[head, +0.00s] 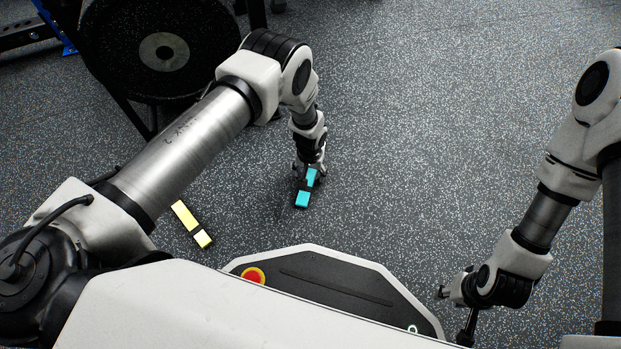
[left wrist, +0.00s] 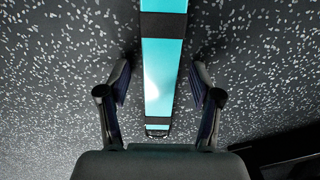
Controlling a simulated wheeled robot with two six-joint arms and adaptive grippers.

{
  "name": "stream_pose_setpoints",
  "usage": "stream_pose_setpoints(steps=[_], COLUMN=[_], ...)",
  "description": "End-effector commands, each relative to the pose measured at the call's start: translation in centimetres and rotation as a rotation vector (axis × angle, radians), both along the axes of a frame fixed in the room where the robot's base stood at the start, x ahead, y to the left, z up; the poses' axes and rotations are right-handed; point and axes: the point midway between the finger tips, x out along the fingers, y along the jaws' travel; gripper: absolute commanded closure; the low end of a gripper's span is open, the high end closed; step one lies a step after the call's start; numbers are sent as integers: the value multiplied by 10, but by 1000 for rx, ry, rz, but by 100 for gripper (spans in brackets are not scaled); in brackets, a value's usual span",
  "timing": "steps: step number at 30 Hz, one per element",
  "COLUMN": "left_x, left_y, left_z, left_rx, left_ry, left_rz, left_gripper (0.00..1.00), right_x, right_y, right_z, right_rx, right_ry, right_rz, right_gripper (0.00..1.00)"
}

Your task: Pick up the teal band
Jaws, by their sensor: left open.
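The teal band (head: 302,199) lies on the speckled floor, a flat strip with black sections. My left gripper (head: 308,174) points down over its far part and hides some of it. In the left wrist view the teal band (left wrist: 160,75) runs lengthwise between the two open fingers of my left gripper (left wrist: 160,88), with a gap on each side. Neither finger appears to touch it. My right gripper (head: 456,310) is at the lower right, away from the band; its fingers are partly hidden and their opening is unclear.
A yellow band (head: 185,215) with a black section lies on the floor to the left, beside my left arm. A black weight plate (head: 160,50) on a rack stands at the back left. The floor (head: 430,120) to the right of the teal band is clear.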

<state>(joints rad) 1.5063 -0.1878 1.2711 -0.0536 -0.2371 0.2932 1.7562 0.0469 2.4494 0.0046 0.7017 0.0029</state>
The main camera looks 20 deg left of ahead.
Motion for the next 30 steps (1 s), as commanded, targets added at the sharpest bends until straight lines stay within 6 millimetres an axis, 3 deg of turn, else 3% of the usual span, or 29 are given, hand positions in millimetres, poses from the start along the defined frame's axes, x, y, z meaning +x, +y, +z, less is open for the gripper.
stream_pose_setpoints(steps=[4,9,20,30], left_x=[0,0,0,1], left_y=[0,0,0,0], left_z=[3,3,8,87], left_rx=[0,0,0,0], left_ry=[-1,-1,-1,-1], left_rz=[0,0,0,-2], left_gripper=[39,99,100,100], right_x=[0,0,0,-2], right_y=[0,0,0,1], right_z=[3,3,7,57], right_rx=[0,0,0,1], right_ry=[-1,-1,0,6], right_rz=[0,0,0,10], right_gripper=[60,60,60,60])
